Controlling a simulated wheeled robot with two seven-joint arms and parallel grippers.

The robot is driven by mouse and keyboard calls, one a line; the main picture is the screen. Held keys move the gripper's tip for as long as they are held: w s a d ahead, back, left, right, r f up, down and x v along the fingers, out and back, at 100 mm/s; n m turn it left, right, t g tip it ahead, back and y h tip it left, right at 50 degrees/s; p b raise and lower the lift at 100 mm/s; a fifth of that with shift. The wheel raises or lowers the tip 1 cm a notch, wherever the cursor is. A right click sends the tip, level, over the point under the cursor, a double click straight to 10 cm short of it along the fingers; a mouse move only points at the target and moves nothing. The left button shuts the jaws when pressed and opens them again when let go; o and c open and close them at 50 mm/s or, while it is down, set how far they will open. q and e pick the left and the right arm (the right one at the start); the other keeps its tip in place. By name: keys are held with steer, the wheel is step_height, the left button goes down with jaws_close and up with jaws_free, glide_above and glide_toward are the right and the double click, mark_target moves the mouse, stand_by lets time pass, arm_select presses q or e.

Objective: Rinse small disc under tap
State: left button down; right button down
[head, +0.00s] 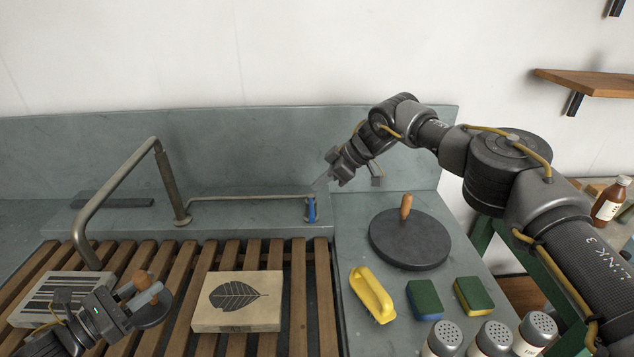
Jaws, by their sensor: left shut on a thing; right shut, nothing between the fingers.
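The small disc (154,313) is dark grey with an upright wooden handle (142,278). My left gripper (142,291) is shut on the small disc at its handle, low over the slatted rack, partly hiding it. The tap (115,182) is a bent metal pipe. Its spout end (93,262) is left of and beyond the disc, and no water stream shows. A blue tap lever (311,208) stands at the right end of a thin pipe. My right gripper (322,183) is shut and empty just above the lever; I cannot tell whether they touch.
A leaf-printed stone (240,318) and a striped stone (50,288) lie on the wooden slats (324,300). On the right counter are a large disc (410,250) with a handle, a yellow brush (371,295), two sponges (425,299) and several shakers (494,337).

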arm_select(q)
steer(key=shift+s+d+r, duration=0.1)
steer(key=shift+s+d, duration=0.3)
steer(key=shift+d, duration=0.7)
steer(key=shift+s+d, duration=0.4)
steer(key=shift+d, duration=0.7)
steer(key=shift+s+d+r, duration=0.1)
steer(key=shift+s+d, duration=0.3)
steer(key=shift+d, duration=0.7)
steer(key=s+d+r+p, duration=0.1)
steer(key=d+r, duration=0.3)
steer(key=shift+s+d, duration=0.35)
steer(key=shift+p, duration=0.35)
